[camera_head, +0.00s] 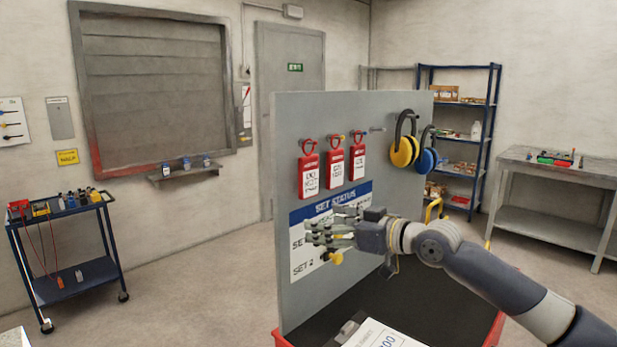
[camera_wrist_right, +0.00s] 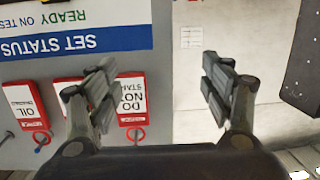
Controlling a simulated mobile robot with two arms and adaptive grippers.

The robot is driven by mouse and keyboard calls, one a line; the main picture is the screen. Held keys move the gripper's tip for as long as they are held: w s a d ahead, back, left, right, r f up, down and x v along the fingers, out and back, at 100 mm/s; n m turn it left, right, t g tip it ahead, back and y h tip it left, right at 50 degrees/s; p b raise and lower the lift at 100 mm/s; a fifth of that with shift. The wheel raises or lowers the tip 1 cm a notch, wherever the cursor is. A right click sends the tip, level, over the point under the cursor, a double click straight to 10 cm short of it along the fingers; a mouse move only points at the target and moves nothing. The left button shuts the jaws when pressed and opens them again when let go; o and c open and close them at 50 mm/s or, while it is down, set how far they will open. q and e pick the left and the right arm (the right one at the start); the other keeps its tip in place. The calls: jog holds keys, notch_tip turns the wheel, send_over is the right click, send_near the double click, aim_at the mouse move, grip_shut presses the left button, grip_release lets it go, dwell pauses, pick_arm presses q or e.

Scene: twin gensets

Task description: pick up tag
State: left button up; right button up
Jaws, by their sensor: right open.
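Three red tags with white labels hang from hooks on the grey board: a left tag (camera_head: 308,174), a middle tag (camera_head: 335,163) and a right tag (camera_head: 357,158). My right gripper (camera_head: 322,232) is open and empty in front of the board, below the tags and over the SET STATUS sign (camera_head: 304,213). The right wrist view shows the board upside down. There, a "DO NOT START" tag (camera_wrist_right: 132,100) is partly behind one finger, another tag is mostly hidden, and an "OIL" tag (camera_wrist_right: 24,102) is at the left. My left gripper is not in view.
A red-rimmed cart (camera_head: 492,330) with a clipboard (camera_head: 375,335) lies below the board. A blue trolley (camera_head: 75,280) stands left; a grey workbench (camera_head: 560,168) stands right.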

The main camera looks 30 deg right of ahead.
jog(key=m+t, duration=0.1)
jog(key=t, duration=0.1)
send_near(311, 172)
jog(key=shift+h, duration=0.3)
jog(key=p+x, duration=0.3)
jog(key=x, duration=0.1)
jog(key=shift+w+a+r+p, duration=0.15)
jog(key=shift+a+r+p, duration=0.05)
jog(key=shift+a+p, duration=0.15)
jog(key=p+x, duration=0.2)
jog(key=x, duration=0.2)
jog(key=shift+d+r+p, duration=0.1)
jog(key=shift+d+p, duration=0.05)
jog(key=shift+p, duration=0.2)
jog(key=shift+w, duration=0.4)
jog(key=shift+f, duration=0.2)
jog(key=shift+s, duration=0.1)
jog(key=c, duration=1.1)
